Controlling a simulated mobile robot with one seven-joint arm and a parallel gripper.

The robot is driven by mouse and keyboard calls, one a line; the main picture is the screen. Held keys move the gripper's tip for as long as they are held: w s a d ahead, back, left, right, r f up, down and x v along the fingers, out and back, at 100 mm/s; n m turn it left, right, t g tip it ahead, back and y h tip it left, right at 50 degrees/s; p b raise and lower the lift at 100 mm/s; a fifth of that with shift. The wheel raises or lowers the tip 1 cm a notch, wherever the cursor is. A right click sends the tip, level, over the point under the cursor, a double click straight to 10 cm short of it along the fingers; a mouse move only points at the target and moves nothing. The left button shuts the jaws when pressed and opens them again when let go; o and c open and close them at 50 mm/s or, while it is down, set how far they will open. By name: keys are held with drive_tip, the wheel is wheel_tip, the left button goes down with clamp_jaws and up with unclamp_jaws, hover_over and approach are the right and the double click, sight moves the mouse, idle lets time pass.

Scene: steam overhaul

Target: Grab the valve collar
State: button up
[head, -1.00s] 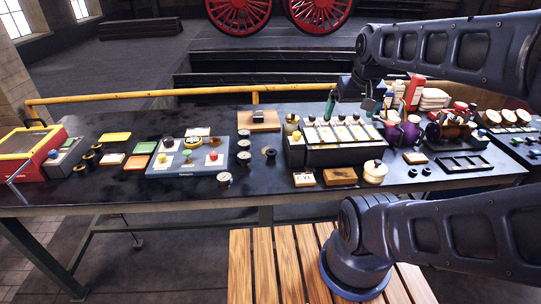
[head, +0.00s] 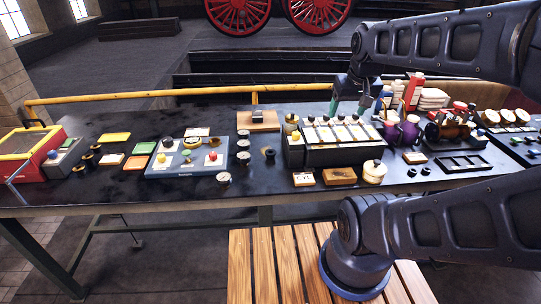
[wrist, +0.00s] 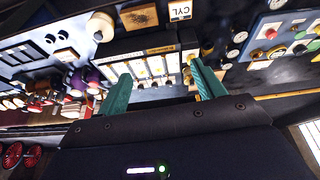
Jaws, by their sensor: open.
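My gripper (head: 348,108) is open and empty, hanging above the back of the black slotted box (head: 335,157) on the workbench. In the wrist view its two green fingers stand apart, my gripper (wrist: 161,76) framing the white slots of that box below. I cannot tell for certain which part is the valve collar. A small dark ring-like part (head: 270,153) stands on the bench left of the box. My gripper touches none of these.
A blue-grey tray (head: 190,171) with coloured knobs lies left of centre. Round gauges (head: 243,143) line up beside it. Purple cups (head: 408,133) and a dark stand are right of the box. A yellow rail (head: 180,94) runs along the back. The bench's front left is clear.

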drive_tip(key=w+a+f+n+g+h, duration=0.15)
drive_tip(key=w+a+n, duration=0.3)
drive_tip(key=w, duration=0.55)
drive_tip(key=n+g+h, duration=0.2)
drive_tip(key=n+h, duration=0.1)
drive_tip(key=n, duration=1.2)
hover_over(269, 150)
drive_tip(key=s+a, duration=0.2)
drive_tip(key=f, duration=2.5)
drive_tip(key=shift+w+d+f, duration=0.1)
drive_tip(key=shift+w+f, duration=0.1)
drive_tip(key=shift+f, duration=0.2)
drive_tip(key=shift+s+x, duration=0.2)
drive_tip(key=shift+x, duration=2.45)
drive_tip(key=c, duration=1.2)
